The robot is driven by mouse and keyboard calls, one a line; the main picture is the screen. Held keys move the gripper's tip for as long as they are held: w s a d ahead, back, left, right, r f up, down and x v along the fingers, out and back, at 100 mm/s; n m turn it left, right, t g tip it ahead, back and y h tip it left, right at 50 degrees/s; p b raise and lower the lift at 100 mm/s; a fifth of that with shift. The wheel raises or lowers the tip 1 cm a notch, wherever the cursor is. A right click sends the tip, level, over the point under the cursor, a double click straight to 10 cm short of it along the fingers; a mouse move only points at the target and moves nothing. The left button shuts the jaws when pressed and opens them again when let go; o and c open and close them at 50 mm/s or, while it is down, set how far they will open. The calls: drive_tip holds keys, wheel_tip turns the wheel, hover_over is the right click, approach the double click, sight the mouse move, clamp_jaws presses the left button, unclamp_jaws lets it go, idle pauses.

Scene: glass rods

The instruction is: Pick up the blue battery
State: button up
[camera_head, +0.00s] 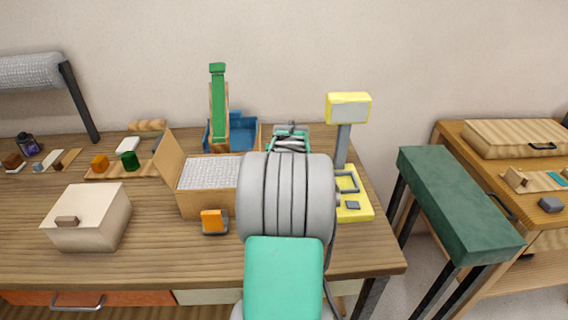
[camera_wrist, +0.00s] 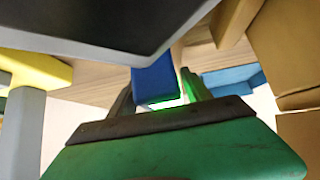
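The blue battery is most likely the blue block (camera_wrist: 155,80) in the wrist view, lying between my gripper's two dark fingers. My gripper (camera_wrist: 158,88) has a finger on each side of it. I cannot tell whether they touch or squeeze it. In the head view my grey arm covers the area in front, and only part of my green gripper shows past it, near the back of the table. The blue block is hidden there.
A yellow scale with a raised display (camera_head: 348,107) stands right of my arm. A blue bin (camera_head: 240,132) and an open wooden box (camera_head: 200,205) are to the left. A large dark panel (camera_wrist: 120,25) fills the upper left of the wrist view.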

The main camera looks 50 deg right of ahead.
clamp_jaws()
idle(0.4)
drive_tip(key=shift+r, duration=0.2)
